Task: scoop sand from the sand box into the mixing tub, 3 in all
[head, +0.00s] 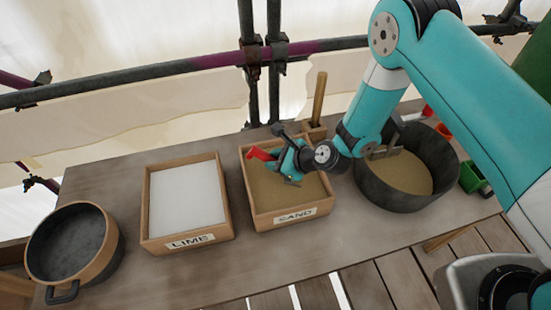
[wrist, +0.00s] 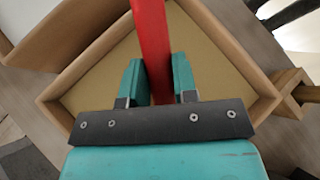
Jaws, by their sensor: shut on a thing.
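The sand box (head: 248,190), a wooden box labelled SAND, stands in the middle of the table and holds tan sand (head: 272,193). My gripper (head: 283,160) is over the sand box, its fingers shut on a red handle (wrist: 150,35), which also shows in the head view (head: 262,153). The tool's scooping end cannot be made out, nor whether it carries sand. In the wrist view, sand (wrist: 105,65) lies below the gripper. A large dark round tub (head: 392,200), which looks like the mixing tub, stands to the right. It has tan material inside, partly hidden by my arm.
A wooden box of white lime (head: 187,195) is left of the sand box. A dark round pot (head: 75,245) stands at the far left. A wooden holder with an upright stick (head: 319,98) is behind the sand box. A green container (head: 472,178) is right of the tub.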

